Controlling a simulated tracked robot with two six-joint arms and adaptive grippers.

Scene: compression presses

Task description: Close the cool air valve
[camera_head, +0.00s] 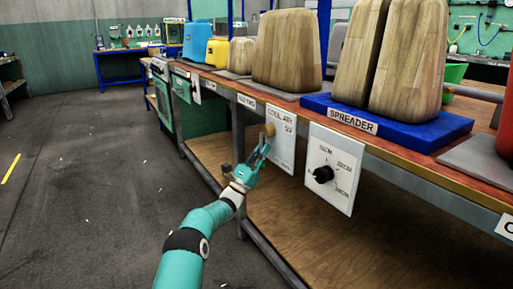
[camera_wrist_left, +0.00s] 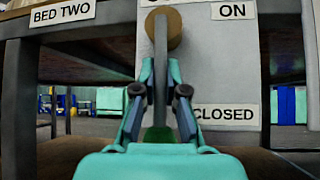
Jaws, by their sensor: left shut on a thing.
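The cool air valve is a round tan hub (camera_head: 269,130) with a thin grey lever on a white panel (camera_head: 283,150) marked COOL AIR. In the left wrist view the hub (camera_wrist_left: 172,28) is at top centre and the grey lever (camera_wrist_left: 161,60) runs down from it between my fingers. An ON label (camera_wrist_left: 232,12) is right of the hub and a CLOSED label (camera_wrist_left: 224,114) is lower right. My left gripper (camera_head: 263,146) is shut on the lever; its fingers also show in the left wrist view (camera_wrist_left: 160,78). The lever's far end is partly hidden. My right gripper is not in view.
A second white panel with a black dial (camera_head: 323,174) is right of the valve. Above are the bench top (camera_head: 228,76), wooden blocks (camera_head: 286,50) and a blue SPREADER base (camera_head: 400,125). A BED TWO label (camera_wrist_left: 62,13) is at upper left. The floor (camera_head: 90,170) at left is clear.

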